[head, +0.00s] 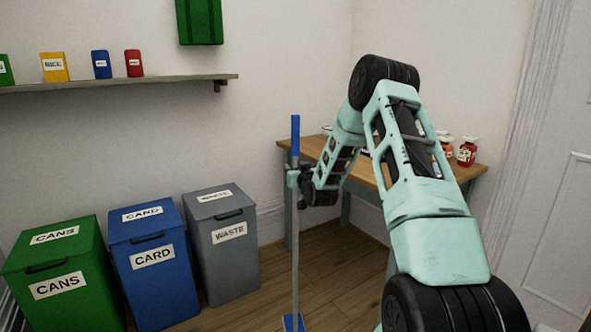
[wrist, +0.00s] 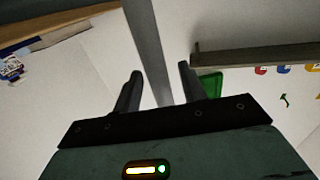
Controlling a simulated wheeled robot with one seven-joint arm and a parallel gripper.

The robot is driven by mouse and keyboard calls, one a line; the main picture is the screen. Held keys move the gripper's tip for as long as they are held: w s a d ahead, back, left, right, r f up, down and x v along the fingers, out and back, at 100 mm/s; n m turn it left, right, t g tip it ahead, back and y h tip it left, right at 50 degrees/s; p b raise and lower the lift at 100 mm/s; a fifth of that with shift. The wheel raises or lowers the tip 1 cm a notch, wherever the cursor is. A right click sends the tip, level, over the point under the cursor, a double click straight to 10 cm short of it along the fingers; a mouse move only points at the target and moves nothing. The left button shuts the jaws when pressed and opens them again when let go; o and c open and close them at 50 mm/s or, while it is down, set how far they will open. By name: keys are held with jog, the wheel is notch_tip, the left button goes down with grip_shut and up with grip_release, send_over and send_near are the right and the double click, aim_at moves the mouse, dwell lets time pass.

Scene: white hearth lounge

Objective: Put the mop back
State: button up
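The mop stands upright in the head view, with a blue grip (head: 295,135), a thin grey pole (head: 295,255) and a blue foot (head: 292,322) at the bottom edge of the picture. My gripper (head: 292,178) is at the pole, just below the blue grip. In the wrist view the grey pole (wrist: 148,50) runs between the two spread fingers of my gripper (wrist: 159,72). A gap shows beside the pole, so the fingers are open. How deep the pole sits between them is hard to tell.
Green (head: 58,272), blue (head: 152,262) and grey (head: 224,247) bins stand along the wall. A wooden table (head: 300,148) with jars (head: 467,152) stands behind my arm. A shelf (head: 120,83) holds small containers, with a green case (head: 199,22) on the wall nearby.

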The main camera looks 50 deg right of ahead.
jog(key=shift+r+p, duration=0.3)
jog(key=v, duration=1.2)
jog(key=shift+f, duration=0.15)
